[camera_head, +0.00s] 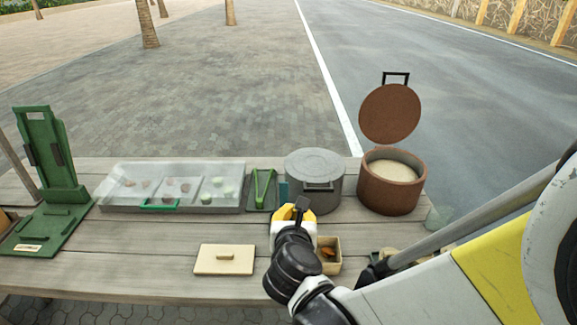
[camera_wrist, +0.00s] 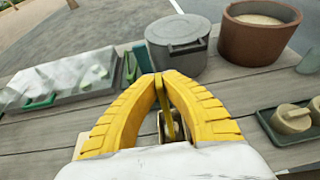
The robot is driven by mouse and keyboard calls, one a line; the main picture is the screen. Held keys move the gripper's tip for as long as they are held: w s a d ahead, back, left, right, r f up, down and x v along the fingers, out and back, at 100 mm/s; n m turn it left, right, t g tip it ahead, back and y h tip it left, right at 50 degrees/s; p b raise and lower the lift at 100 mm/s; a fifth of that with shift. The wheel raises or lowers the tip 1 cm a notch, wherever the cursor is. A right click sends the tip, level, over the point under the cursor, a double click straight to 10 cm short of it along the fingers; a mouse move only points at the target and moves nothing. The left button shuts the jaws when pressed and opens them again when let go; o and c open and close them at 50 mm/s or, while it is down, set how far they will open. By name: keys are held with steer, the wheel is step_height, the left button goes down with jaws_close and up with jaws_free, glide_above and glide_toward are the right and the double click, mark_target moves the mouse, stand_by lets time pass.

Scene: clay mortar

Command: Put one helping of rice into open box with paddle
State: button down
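My gripper (camera_head: 299,207) is over the middle of the table. Its yellow fingertips meet in the wrist view (camera_wrist: 160,78), and I see no paddle held beyond them. A narrow olive strip shows between the fingers; I cannot tell what it is. White rice (camera_head: 393,169) lies in a round brown pot (camera_head: 390,195) at the right, its lid (camera_head: 390,113) raised; the pot also shows in the wrist view (camera_wrist: 255,42). A small open wooden box (camera_head: 334,268) with a brown piece inside stands just right of my wrist, partly hidden. I cannot make out the paddle.
A grey lidded pot (camera_head: 314,185) stands behind my gripper. Left of it are green tongs (camera_head: 263,188) and a clear-covered tray (camera_head: 110,190). A tan lid (camera_head: 225,260) lies in front. A green stand (camera_head: 45,160) is at far left. A dark tray (camera_wrist: 283,140) holds pale lidded pieces.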

steer(key=shift+f, duration=0.45)
steer(key=shift+r, duration=0.1)
stand_by(0.5)
step_height(320, 180, up, 10)
steer(key=p, duration=0.8)
steer(key=shift+p, duration=0.35)
steer(key=w+d+r+m+h, duration=0.1)
steer(key=w+d+m+h, duration=0.1)
steer(key=d, duration=1.3)
steer(key=shift+w+d+r+m+g+h, duration=0.15)
steer(key=shift+w+d+m+g+h, duration=0.15)
steer(key=shift+w+h, duration=0.2)
steer(key=shift+s+a, duration=0.1)
